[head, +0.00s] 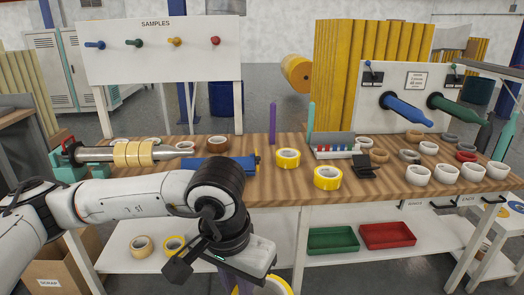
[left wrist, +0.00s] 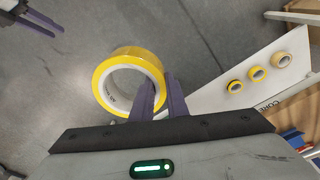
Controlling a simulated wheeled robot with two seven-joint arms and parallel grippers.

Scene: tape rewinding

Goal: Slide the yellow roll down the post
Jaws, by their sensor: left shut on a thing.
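My left gripper (left wrist: 160,88) is shut on the wall of a yellow roll (left wrist: 112,60), with one purple finger inside the ring. In the head view the held roll (head: 274,287) is low in front of the bench, partly cut off by the frame and hidden behind the gripper. A purple post (head: 272,123) and a teal post (head: 311,116) stand upright on the bench, both bare and apart from the held roll. Two other yellow rolls (head: 288,155) (head: 327,174) lie on the bench top. My right gripper (left wrist: 48,18) shows at the wrist view's corner, fingers apart and empty.
A horizontal spindle (head: 97,155) with yellow rolls lies at the bench's left. White rolls (head: 445,174) and a black dispenser (head: 366,168) stand to the right. Green (head: 333,238) and red (head: 387,235) trays sit on the lower shelf. Open floor lies below the held roll.

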